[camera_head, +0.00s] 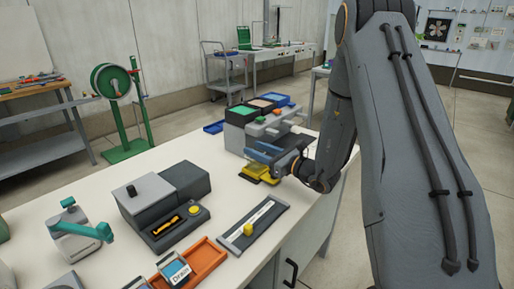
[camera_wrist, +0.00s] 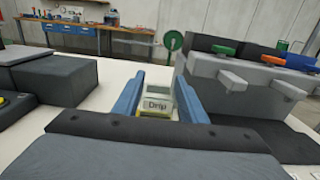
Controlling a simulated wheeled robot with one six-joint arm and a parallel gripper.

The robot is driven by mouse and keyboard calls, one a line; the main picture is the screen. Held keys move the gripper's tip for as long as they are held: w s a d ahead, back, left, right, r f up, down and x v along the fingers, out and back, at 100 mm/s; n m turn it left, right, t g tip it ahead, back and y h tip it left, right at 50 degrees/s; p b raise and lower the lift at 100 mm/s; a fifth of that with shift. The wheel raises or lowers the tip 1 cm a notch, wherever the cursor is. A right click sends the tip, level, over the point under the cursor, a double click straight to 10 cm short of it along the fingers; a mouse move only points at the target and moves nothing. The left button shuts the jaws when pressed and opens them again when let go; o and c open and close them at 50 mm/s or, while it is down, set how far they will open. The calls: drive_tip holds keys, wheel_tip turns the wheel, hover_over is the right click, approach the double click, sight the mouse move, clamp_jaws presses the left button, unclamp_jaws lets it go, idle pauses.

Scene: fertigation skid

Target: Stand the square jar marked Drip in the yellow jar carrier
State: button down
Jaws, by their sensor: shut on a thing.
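The square jar marked Drip (camera_wrist: 156,106) sits between the blue fingers of my gripper (camera_wrist: 158,99), which is shut on it. In the wrist view its label faces me and it looks about upright. In the head view my gripper (camera_head: 262,152) is at the far part of the bench, over the yellow jar carrier (camera_head: 256,177). My fingers and wrist hide the jar and part of the carrier there. I cannot tell whether the jar's base touches the carrier.
A grey unit with colored levers (camera_head: 262,128) stands close beside my gripper. A dark grey box machine (camera_head: 165,195), a flat dark panel with a yellow knob (camera_head: 252,229) and an orange tray (camera_head: 207,262) with a labelled jar (camera_head: 177,271) are nearer.

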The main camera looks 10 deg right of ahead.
drive_tip(key=shift+f, duration=0.25)
drive_tip(key=c, duration=1)
unclamp_jaws()
drive_tip(key=shift+r, duration=0.1)
wheel_tip(320, 180, up, 9)
drive_tip(key=p, duration=0.5)
